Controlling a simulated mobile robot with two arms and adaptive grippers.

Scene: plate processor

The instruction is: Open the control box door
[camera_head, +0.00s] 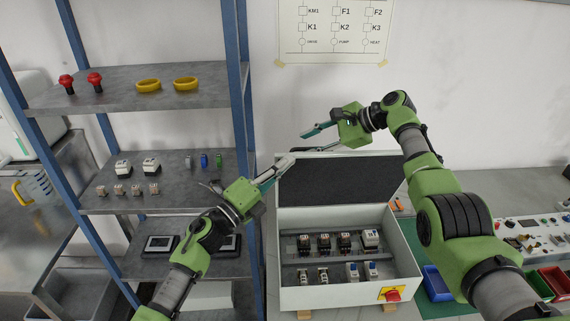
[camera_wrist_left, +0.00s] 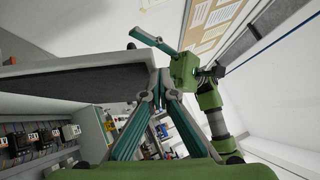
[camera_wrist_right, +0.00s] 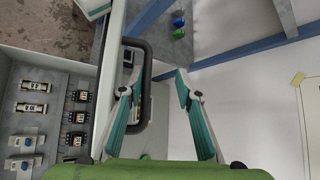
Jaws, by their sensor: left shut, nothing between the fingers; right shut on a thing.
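The control box (camera_head: 291,291) stands on the table with rows of relays and breakers inside. Its door (camera_head: 335,182) is raised at the back, showing its dark inner face above the open interior. My right gripper (camera_head: 318,136) is at the door's upper edge, shut on the black door handle, which shows between its fingers in the right wrist view (camera_wrist_right: 149,80); the exact contact is hard to see. My left gripper (camera_head: 284,166) is shut and empty, close beside the door's left edge. In the left wrist view the door (camera_wrist_left: 70,82) reaches close to its fingertips; I cannot tell whether they touch.
A blue-posted shelf (camera_head: 152,200) with parts stands to the left, close to my left arm. A red-and-yellow switch (camera_head: 392,295) is on the box front. Blue (camera_head: 437,283) and red (camera_head: 556,280) bins lie right. The wall behind is clear below the diagram (camera_head: 334,30).

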